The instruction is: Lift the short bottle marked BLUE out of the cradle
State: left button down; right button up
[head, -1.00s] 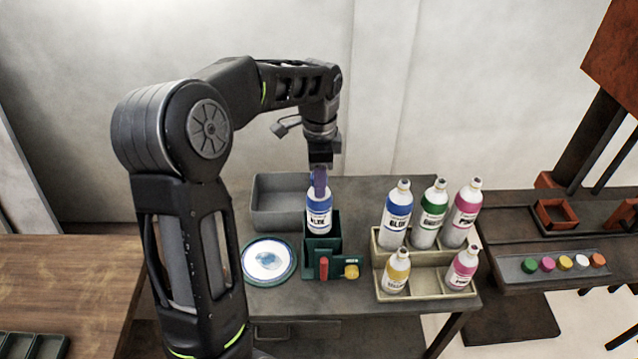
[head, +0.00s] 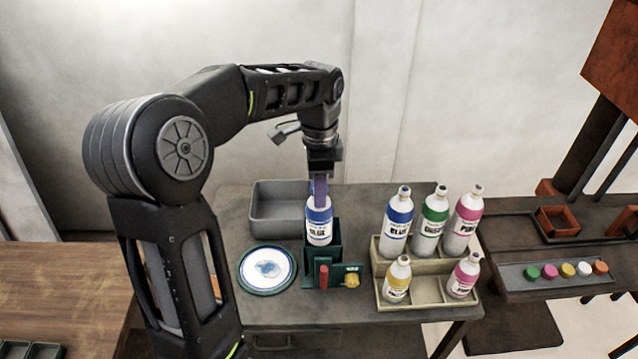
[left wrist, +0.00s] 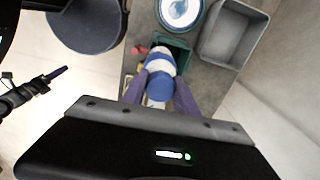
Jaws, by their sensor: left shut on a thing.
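The short bottle marked BLUE (head: 319,233) is white with a blue band and stands upright in the green cradle (head: 335,252). Its lower end is hidden by the cradle front. My left gripper (head: 319,192) points straight down and is shut on the bottle's blue top. In the left wrist view the purple fingers (left wrist: 160,88) lie on both sides of the blue top, with the white bottle body (left wrist: 160,64) beyond.
A grey bin (head: 278,228) stands behind the cradle to the left, and a round plate (head: 267,268) lies left of it. A red piece (head: 323,276) and yellow knob (head: 352,280) are at the cradle's front. A beige rack (head: 430,290) with several bottles stands to the right.

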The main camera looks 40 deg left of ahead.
pick_arm(q)
jog(key=s+d+b, duration=0.2)
jog(key=s+d, duration=0.4)
jog(key=s, duration=0.2)
jog(key=shift+s+d, duration=0.2)
dwell(0.7)
